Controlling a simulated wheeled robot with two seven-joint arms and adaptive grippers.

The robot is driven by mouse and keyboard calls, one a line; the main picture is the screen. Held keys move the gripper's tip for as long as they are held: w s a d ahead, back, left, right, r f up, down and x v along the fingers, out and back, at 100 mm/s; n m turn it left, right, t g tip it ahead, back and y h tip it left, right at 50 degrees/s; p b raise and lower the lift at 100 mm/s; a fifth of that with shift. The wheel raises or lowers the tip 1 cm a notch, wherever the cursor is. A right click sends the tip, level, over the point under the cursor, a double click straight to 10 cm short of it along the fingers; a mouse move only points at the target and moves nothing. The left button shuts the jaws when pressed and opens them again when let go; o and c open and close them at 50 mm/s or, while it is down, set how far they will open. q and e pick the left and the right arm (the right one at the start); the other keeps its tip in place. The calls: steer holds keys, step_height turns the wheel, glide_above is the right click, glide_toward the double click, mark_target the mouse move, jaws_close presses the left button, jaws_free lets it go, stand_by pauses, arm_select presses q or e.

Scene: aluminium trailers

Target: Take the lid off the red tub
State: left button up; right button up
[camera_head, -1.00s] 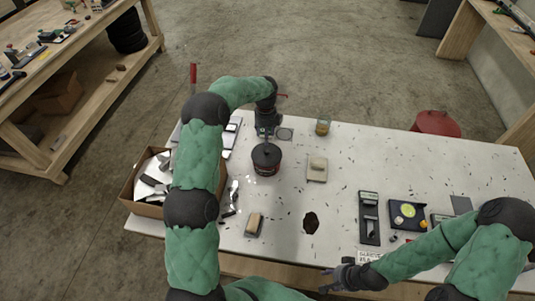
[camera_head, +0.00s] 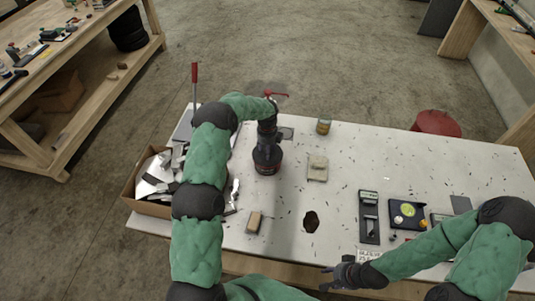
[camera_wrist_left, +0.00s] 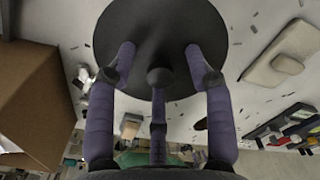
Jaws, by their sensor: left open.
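The red tub (camera_head: 267,169) stands on the white table, with only a strip of its side showing below my left gripper. Its round dark lid (camera_wrist_left: 160,25) fills the top of the left wrist view, with a small knob (camera_wrist_left: 159,77) in the middle. My left gripper (camera_head: 267,150) is directly over the lid. In the left wrist view its purple fingers (camera_wrist_left: 158,75) are spread open around the knob; I cannot tell whether they touch the lid. My right gripper (camera_head: 340,276) hangs at the table's front edge, away from the tub; its finger opening is too small to judge.
A cardboard box of scraps (camera_head: 148,190) stands at the table's left end. A beige block (camera_head: 317,168) lies right of the tub, and a small tan block (camera_head: 254,222) lies in front. A glass jar (camera_head: 323,126) stands behind.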

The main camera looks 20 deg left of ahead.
arm_select(q)
steer(key=c, duration=1)
steer(key=shift+r, duration=0.1)
steer(key=shift+c, duration=0.2)
